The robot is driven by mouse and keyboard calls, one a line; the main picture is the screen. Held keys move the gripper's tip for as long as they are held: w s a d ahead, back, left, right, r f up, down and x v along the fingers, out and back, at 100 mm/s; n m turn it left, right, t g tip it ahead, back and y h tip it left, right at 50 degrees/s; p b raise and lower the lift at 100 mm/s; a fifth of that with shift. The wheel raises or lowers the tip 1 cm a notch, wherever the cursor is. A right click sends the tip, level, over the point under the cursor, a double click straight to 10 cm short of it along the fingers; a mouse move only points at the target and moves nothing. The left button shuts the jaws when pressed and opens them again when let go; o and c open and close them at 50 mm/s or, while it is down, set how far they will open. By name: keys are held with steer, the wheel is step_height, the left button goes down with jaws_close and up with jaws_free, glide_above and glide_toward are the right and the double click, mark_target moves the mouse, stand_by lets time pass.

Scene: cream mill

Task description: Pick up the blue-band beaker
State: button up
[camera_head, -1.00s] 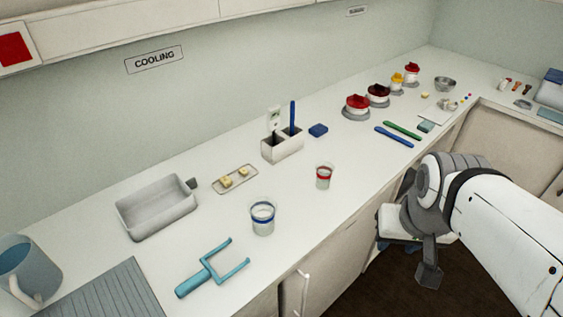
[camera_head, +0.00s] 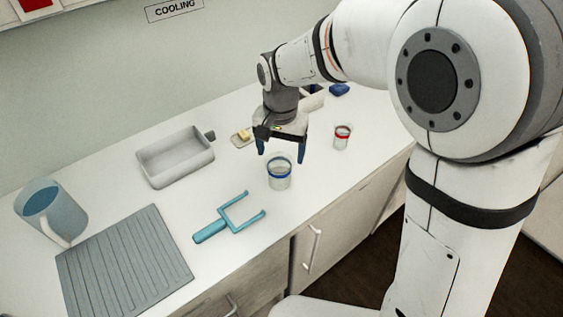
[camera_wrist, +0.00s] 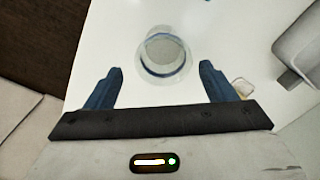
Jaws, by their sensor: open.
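The blue-band beaker (camera_head: 279,176) is clear with a blue ring and stands upright on the white counter near its front edge. It also shows in the wrist view (camera_wrist: 163,54), seen from above, just beyond and between the fingertips. My gripper (camera_head: 281,155) is open and empty, pointing down above the beaker and a little behind it. In the wrist view my two blue fingers (camera_wrist: 160,68) are spread wider than the beaker, and neither visibly touches it.
A red-band beaker (camera_head: 342,136) stands to the right. A turquoise two-pronged tool (camera_head: 212,230) lies at the left front. A grey tray (camera_head: 176,163), a small dish (camera_head: 237,141), a blue jug (camera_head: 50,207) and a ridged grey mat (camera_head: 124,265) are farther left.

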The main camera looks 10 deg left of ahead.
steer(key=f, duration=0.8)
steer(key=shift+a+p, duration=0.2)
steer(key=shift+p, duration=0.15)
steer(key=c, duration=0.7)
steer(key=shift+c, duration=0.2)
